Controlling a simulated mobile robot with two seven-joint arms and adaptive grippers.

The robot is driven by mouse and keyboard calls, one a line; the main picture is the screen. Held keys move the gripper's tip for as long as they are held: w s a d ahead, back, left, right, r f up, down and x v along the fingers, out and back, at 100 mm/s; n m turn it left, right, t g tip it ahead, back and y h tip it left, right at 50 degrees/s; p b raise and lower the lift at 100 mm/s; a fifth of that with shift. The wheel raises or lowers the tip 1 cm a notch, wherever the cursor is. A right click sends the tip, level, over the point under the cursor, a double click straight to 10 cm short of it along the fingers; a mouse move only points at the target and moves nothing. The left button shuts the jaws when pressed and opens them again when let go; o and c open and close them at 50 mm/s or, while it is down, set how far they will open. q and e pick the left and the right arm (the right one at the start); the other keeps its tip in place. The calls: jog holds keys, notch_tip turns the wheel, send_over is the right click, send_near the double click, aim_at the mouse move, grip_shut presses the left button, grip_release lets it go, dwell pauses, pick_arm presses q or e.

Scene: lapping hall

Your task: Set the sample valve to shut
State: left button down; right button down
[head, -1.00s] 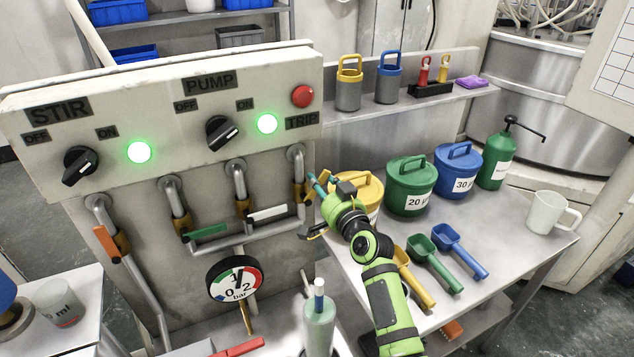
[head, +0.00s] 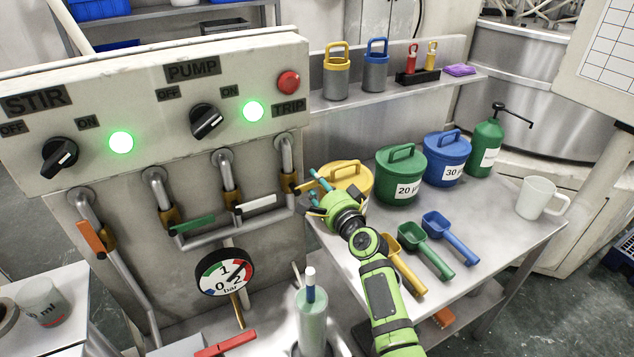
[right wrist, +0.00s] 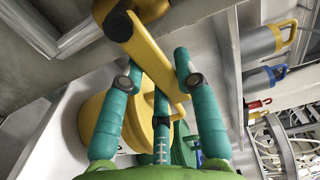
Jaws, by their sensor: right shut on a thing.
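A row of pipe valves runs along the panel front, with orange (head: 91,238), green (head: 195,226), white (head: 256,208) and yellow levers. No valve label is readable, so I cannot tell by name which is the sample valve. My right gripper (head: 315,188) is at the rightmost valve (head: 288,185), whose yellow lever is mostly hidden in the head view. In the right wrist view, the yellow lever (right wrist: 148,55) lies between the teal fingers of my right gripper (right wrist: 158,72), which is shut on it. My left gripper is out of view.
A yellow lidded tub (head: 347,178) stands close behind my right gripper. Green (head: 400,172) and blue (head: 447,158) tubs, scoops (head: 425,245) and a white jug (head: 540,198) share the bench. A pressure gauge (head: 224,272) and a bottle (head: 312,315) are below the valves.

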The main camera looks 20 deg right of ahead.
jog(key=shift+f+m, duration=0.1)
jog(key=shift+m, duration=0.3)
dwell(0.3)
jog(key=c, duration=0.9)
grip_release()
jog(key=shift+f, duration=0.1)
jog(key=s, duration=0.4)
jog(key=s+d, duration=0.1)
jog(key=s, duration=0.3)
jog(key=s+d, duration=0.1)
jog(key=s, duration=0.2)
jog(key=shift+s+d, duration=0.15)
jog(key=shift+s, duration=0.25)
